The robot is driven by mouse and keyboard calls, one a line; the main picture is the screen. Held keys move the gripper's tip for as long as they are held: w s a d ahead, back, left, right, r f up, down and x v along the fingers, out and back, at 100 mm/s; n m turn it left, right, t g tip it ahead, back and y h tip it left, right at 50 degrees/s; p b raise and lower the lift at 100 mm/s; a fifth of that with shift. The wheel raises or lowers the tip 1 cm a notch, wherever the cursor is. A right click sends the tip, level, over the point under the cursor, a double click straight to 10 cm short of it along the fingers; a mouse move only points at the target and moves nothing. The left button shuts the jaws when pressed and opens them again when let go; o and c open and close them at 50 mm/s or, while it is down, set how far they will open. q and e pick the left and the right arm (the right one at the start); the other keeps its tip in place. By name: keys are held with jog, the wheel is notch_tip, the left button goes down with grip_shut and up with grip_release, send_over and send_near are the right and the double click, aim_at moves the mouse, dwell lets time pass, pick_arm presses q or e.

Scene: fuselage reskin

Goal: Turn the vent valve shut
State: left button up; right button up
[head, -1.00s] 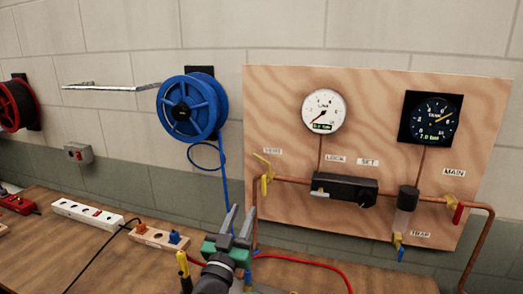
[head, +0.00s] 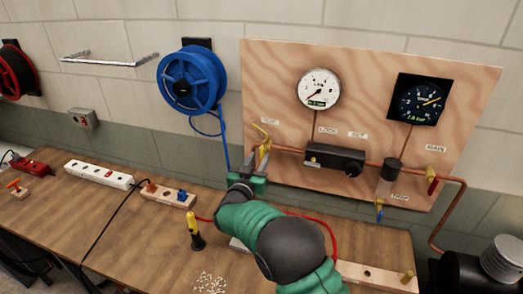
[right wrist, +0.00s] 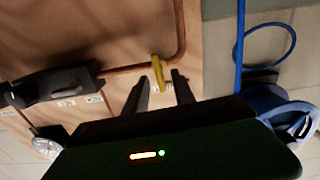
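The vent valve (head: 262,133) has a yellow lever and sits on the copper pipe at the left edge of the wooden panel (head: 270,80). Its label reads only faintly. My right gripper (head: 262,152) is up at the valve, just below it in the head view. In the right wrist view the yellow lever (right wrist: 158,70) shows between the two fingertips of the right gripper (right wrist: 161,77). The fingers are apart, with a gap on both sides of the lever. Whether the lever is fully between them in depth is unclear. My left gripper is out of view.
A black regulator box (head: 333,158) and two gauges are on the panel, with the red-handled main valve (head: 432,184) at right. A blue hose reel (head: 190,82) hangs left of it.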

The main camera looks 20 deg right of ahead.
aim_at(261, 155)
jog(key=x, duration=0.4)
jog(key=shift+s, duration=0.1)
grip_shut()
